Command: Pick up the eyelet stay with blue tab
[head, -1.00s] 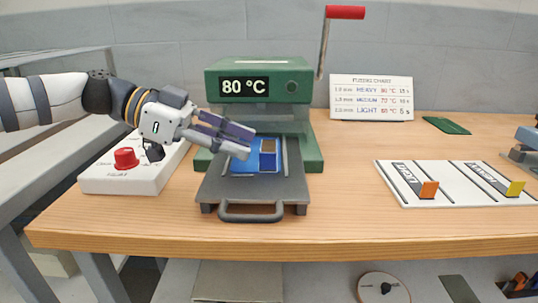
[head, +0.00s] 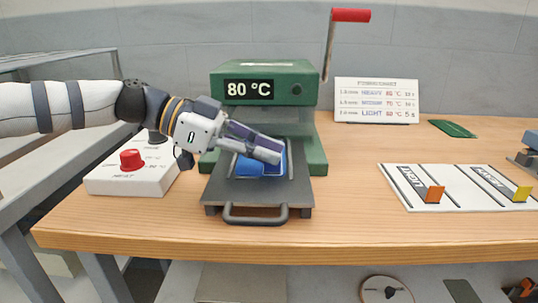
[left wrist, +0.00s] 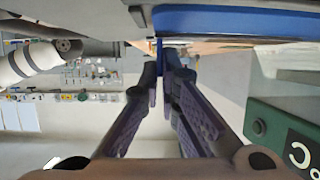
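The eyelet stay with blue tab (head: 249,168) lies on the dark press tray (head: 221,193) in front of the green press. Its blue part shows below my left fingers; the rest is mostly covered by them. My left gripper (head: 279,157) reaches in from the left, low over the tray. In the left wrist view, its fingertips (left wrist: 165,72) are nearly together around a thin upright blue tab (left wrist: 159,46) under a blue surface (left wrist: 230,20). It looks shut on that tab, though the contact is hard to see. My right gripper is not in view.
The green press (head: 264,83) reads 80 °C; its red-handled lever (head: 351,15) stands up at right. A white control box (head: 125,182) with a red knob stands left. A white board (head: 412,190) with orange and yellow tabs lies right. The table between tray and board is clear.

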